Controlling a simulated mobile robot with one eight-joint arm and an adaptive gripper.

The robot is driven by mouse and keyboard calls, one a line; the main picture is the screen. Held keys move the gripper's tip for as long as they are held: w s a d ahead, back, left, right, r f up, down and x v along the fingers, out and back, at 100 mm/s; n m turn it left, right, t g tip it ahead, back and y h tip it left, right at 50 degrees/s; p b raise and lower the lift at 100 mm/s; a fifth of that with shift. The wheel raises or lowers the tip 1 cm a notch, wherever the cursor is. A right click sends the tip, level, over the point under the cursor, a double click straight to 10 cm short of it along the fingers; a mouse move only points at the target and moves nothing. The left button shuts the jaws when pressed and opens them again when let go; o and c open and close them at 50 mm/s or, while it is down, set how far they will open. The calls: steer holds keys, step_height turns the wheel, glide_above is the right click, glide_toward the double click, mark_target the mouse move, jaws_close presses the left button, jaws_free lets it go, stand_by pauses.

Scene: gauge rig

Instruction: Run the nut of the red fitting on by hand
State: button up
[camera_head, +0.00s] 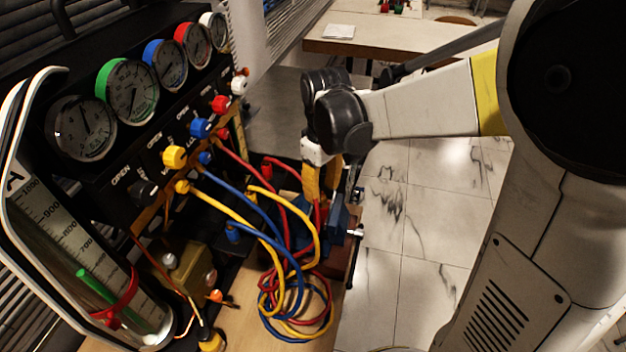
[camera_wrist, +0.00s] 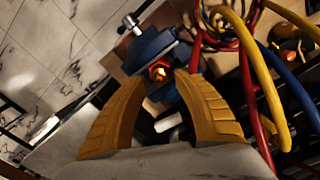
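The red fitting (camera_wrist: 160,71) shows in the wrist view as a small red nut with a brass-coloured centre. It sits at the blue vise (camera_wrist: 150,46), which also shows in the head view (camera_head: 337,214). My gripper (camera_wrist: 163,76) has its two orange fingers apart, with the fitting in line with the gap between the tips. Whether the tips touch the nut I cannot tell. In the head view my gripper (camera_head: 320,190) points down beside the vise, and the fitting is not clearly visible there.
Looped red, blue and yellow hoses (camera_head: 290,290) hang close beside my gripper. The gauge panel (camera_head: 130,110) with coloured knobs stands on the left. A glass column (camera_head: 90,270) stands at the front left. The marble floor (camera_head: 410,200) to the right is clear.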

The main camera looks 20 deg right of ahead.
steer(key=shift+f, duration=0.75)
jaws_close()
steer(key=shift+m, duration=0.4)
jaws_free()
steer(key=shift+r, duration=0.1)
step_height(320, 180, up, 12)
